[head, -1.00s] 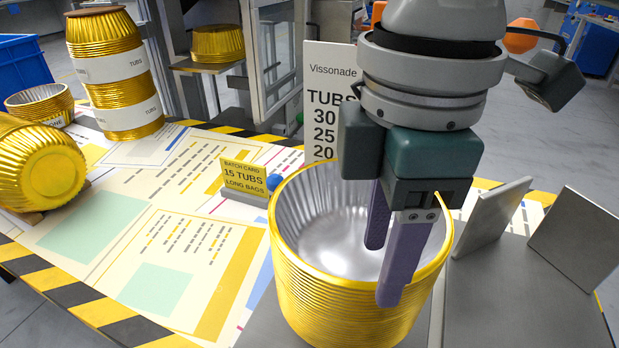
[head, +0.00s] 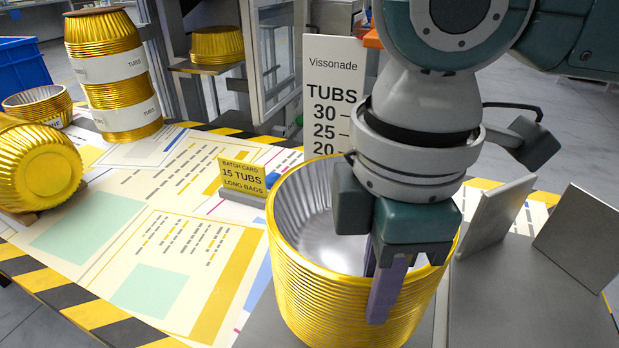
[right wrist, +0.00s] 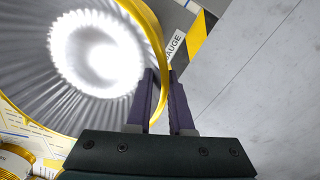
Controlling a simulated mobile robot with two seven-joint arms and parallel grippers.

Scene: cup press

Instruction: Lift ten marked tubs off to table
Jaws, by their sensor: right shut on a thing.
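A nested stack of gold foil tubs (head: 312,285) with a silver inside stands upright on a grey metal surface at the front centre. My right gripper (head: 376,290) points down at the right of the stack's rim, one finger inside and one outside. It is shut on the tub wall there. The right wrist view shows the rim (right wrist: 160,50) between the two purple fingers (right wrist: 163,85). How many tubs are between the fingers is hidden. A gauge board (head: 331,85) marked TUBS 30, 25, 20 stands behind, its lower marks hidden. My left gripper is not in view.
A batch card (head: 243,178) reads 15 TUBS, LONG BAGS. Banded gold tubs (head: 118,75) stand at the back left; a gold tub stack (head: 40,170) lies at the left edge. Metal plates (head: 497,218) rise on the right. The printed table mat (head: 110,225) is mostly clear.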

